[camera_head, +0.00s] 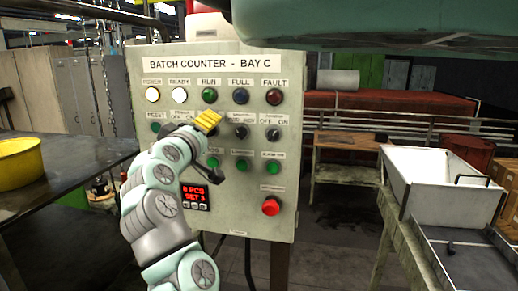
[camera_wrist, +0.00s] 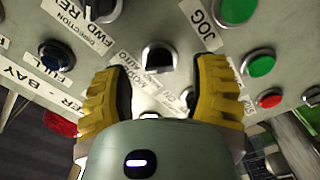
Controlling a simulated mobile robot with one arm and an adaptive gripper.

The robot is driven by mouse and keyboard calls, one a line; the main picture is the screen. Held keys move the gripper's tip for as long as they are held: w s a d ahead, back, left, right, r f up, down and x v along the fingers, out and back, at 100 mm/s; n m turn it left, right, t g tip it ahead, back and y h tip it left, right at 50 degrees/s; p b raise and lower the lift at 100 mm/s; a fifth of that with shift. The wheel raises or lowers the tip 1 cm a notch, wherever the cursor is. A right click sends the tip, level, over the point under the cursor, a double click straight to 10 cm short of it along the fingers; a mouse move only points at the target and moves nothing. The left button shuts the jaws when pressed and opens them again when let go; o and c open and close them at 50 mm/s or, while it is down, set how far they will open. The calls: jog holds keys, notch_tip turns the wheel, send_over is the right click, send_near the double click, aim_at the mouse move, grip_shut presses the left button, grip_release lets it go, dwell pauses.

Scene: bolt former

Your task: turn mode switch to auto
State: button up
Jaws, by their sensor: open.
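The mode switch (camera_wrist: 157,58) is a black knob on the grey panel, with a label beside it reading MODE and AUTO in the wrist view. My gripper (camera_wrist: 162,80) is open, with its two yellow fingers apart on either side of the knob's near side. The knob shows in the gap between the fingertips, and I cannot tell whether they touch it or which way it points. In the head view my gripper (camera_head: 208,121) is in front of the panel's middle row and hides the mode switch.
The batch counter panel (camera_head: 222,195) carries indicator lamps, green buttons and a red button (camera_head: 271,206). The direction switch (camera_head: 241,132) and another selector (camera_head: 274,132) are to the right of my gripper. A table with a yellow bowl (camera_head: 20,163) is at left; a white tray (camera_head: 440,185) is at right.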

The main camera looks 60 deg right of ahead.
jog(key=v, duration=0.6)
jog(key=shift+s, duration=0.25)
jog(key=shift+w+a+f, duration=0.1)
jog(key=shift+a, duration=0.1)
